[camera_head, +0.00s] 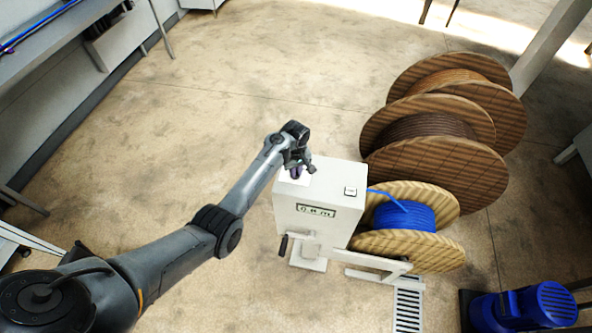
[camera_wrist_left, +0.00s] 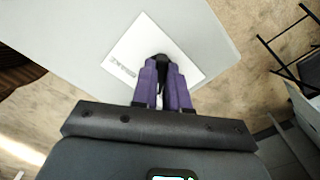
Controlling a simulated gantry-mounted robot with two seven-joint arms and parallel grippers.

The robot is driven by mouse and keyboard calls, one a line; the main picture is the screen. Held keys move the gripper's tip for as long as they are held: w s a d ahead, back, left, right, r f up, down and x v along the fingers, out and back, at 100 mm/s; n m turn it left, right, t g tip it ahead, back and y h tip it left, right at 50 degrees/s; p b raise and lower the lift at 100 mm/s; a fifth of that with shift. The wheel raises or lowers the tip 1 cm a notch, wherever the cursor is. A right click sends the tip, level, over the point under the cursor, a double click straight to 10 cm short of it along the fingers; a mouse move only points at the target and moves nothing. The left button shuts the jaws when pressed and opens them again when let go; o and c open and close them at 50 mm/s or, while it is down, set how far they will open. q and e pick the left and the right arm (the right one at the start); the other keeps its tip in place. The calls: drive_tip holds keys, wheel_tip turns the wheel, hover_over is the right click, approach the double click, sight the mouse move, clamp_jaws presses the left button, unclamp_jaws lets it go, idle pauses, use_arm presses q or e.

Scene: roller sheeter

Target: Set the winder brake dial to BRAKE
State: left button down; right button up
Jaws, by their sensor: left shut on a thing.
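The winder's white box (camera_head: 325,230) stands on the floor at the centre right in the head view. A white label plate (camera_head: 288,179) lies on its top; it also shows in the left wrist view (camera_wrist_left: 150,35). My left gripper (camera_head: 296,172) is over this plate, with its purple fingers (camera_wrist_left: 163,75) shut on the black dial (camera_wrist_left: 162,58). The fingers hide most of the dial, so its pointer direction cannot be told. Small dark lettering (camera_wrist_left: 123,69) shows on the plate left of the fingers, too small to read surely. My right gripper is out of view.
A blue-wound spool (camera_head: 405,217) sits right of the box, and large wooden reels (camera_head: 440,135) stand behind it. A small labelled square (camera_head: 350,191) is on the box top. A crank handle (camera_head: 283,245) sticks out at the front. A blue motor (camera_head: 530,307) is at lower right.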

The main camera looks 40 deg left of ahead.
use_arm(q)
drive_tip(key=m+p, duration=0.2)
drive_tip(key=m, duration=0.1)
drive_tip(key=shift+s+a+r+m+p, duration=0.1)
drive_tip(key=shift+r+m+p, duration=0.1)
drive_tip(key=shift+m+p, duration=0.15)
drive_tip(key=m+p, duration=0.1)
drive_tip(key=m, duration=0.3)
drive_tip(key=shift+a+p, duration=0.1)
drive_tip(key=shift+p, duration=0.3)
drive_tip(key=m, duration=0.3)
drive_tip(key=shift+f, duration=0.1)
drive_tip(key=shift+a+m+p, duration=0.1)
drive_tip(key=shift+m+p, duration=0.2)
drive_tip(key=shift+m, duration=1.15)
drive_tip(key=c, duration=1.1)
unclamp_jaws()
drive_tip(key=shift+f, duration=0.1)
drive_tip(key=shift+c, duration=0.2)
